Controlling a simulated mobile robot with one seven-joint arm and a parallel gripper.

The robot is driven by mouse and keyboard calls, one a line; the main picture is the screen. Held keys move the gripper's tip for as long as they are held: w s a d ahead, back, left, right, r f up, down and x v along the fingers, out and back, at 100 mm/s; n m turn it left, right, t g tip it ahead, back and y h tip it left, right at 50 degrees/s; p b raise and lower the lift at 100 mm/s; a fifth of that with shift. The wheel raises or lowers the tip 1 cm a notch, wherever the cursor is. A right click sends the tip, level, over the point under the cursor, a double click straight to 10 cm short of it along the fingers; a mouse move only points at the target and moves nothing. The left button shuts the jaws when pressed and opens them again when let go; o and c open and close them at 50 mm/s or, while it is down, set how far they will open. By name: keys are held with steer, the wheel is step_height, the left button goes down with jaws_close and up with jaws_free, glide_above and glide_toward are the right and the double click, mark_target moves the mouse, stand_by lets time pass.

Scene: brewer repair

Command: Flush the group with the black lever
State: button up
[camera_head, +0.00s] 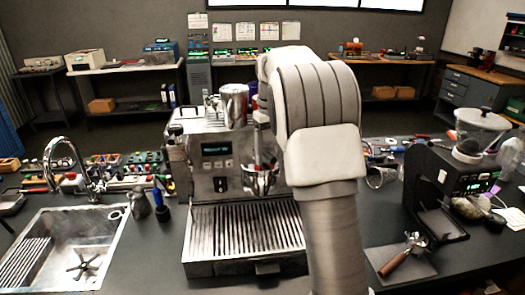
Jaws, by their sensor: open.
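The espresso machine (215,165) stands in the middle of the counter, with a small lit display on its front. Its group (260,180) shows as a metal head above the slatted drip tray (245,230), just left of my arm. I cannot make out the black lever for certain; the right part of the machine is hidden behind my arm. My arm rises from the bottom of the view and bends over in front of the machine. My gripper is hidden behind it.
A sink (65,250) with a tall faucet (62,160) is at the left. A metal cup (234,105) stands on the machine. At the right are a grinder (445,185) and a portafilter (403,255) on a dark mat. Small tools clutter the counter's back. The front right counter is partly clear.

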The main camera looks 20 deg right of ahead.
steer(key=c, duration=0.5)
steer(key=shift+o, duration=0.2)
steer(key=shift+a+r+m+p, duration=0.15)
steer(key=shift+a+m+p, duration=1.2)
steer(key=shift+m, duration=0.65)
steer(key=shift+w+a+m+p, duration=0.15)
steer(key=shift+a+m+p, duration=0.35)
steer(key=shift+m, duration=0.2)
steer(key=shift+w+a+m+p, duration=0.15)
steer(key=shift+a+m+p, duration=0.3)
steer(key=shift+m, duration=0.25)
steer(key=shift+w+a+m+p, duration=0.3)
steer(key=shift+a+m+p, duration=0.35)
steer(key=shift+m, duration=0.35)
